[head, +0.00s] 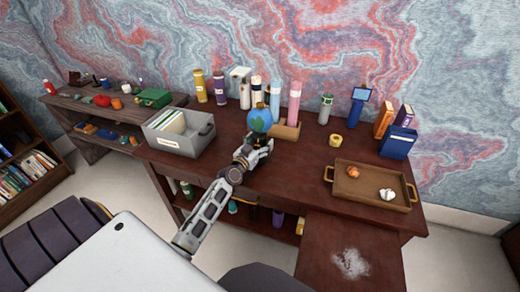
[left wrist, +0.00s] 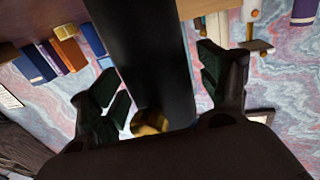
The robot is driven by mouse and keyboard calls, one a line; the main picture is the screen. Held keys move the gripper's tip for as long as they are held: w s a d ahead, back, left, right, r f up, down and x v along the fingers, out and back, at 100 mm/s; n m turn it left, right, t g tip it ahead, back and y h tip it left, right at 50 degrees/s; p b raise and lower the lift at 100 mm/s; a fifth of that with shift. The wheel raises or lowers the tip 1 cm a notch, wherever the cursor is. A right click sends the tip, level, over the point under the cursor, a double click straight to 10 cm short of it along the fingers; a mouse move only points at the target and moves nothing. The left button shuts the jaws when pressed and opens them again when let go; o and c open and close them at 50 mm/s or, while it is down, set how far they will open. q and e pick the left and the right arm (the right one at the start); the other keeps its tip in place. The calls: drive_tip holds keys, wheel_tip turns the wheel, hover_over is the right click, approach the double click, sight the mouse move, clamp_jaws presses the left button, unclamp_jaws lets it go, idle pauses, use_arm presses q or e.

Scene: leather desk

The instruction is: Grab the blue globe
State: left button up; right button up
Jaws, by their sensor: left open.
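The blue globe (head: 260,119), with green land patches, stands on the dark wooden desk (head: 285,175) near its middle. A gold-brown piece shows at its top. My left gripper (head: 254,148) is just in front of the globe and hides its lower part. In the left wrist view, the fingers of my left gripper (left wrist: 165,88) are spread apart. A dark, column-like shape (left wrist: 150,55) with a gold-brown piece (left wrist: 150,122) lies between them; I cannot tell what it is. I cannot tell whether the gripper touches the globe. My right gripper is not in view.
A grey bin (head: 205,138) stands left of the globe. Several bottles and tubes (head: 295,103) stand behind it, close to a wooden holder (head: 287,131). A tray (head: 350,190) with two small items lies to the right. A yellow roll (head: 336,140) and books (head: 384,118) stand beyond.

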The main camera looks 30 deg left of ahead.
use_arm(q)
drive_tip(key=c, duration=1.4)
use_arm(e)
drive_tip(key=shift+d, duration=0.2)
use_arm(q)
drive_tip(key=shift+r, duration=0.15)
drive_tip(key=shift+r, duration=0.5)
wheel_tip(320, 180, up, 7)
drive_tip(key=shift+f+p, duration=0.1)
drive_tip(key=shift+p, duration=1.05)
drive_tip(key=shift+r, duration=1)
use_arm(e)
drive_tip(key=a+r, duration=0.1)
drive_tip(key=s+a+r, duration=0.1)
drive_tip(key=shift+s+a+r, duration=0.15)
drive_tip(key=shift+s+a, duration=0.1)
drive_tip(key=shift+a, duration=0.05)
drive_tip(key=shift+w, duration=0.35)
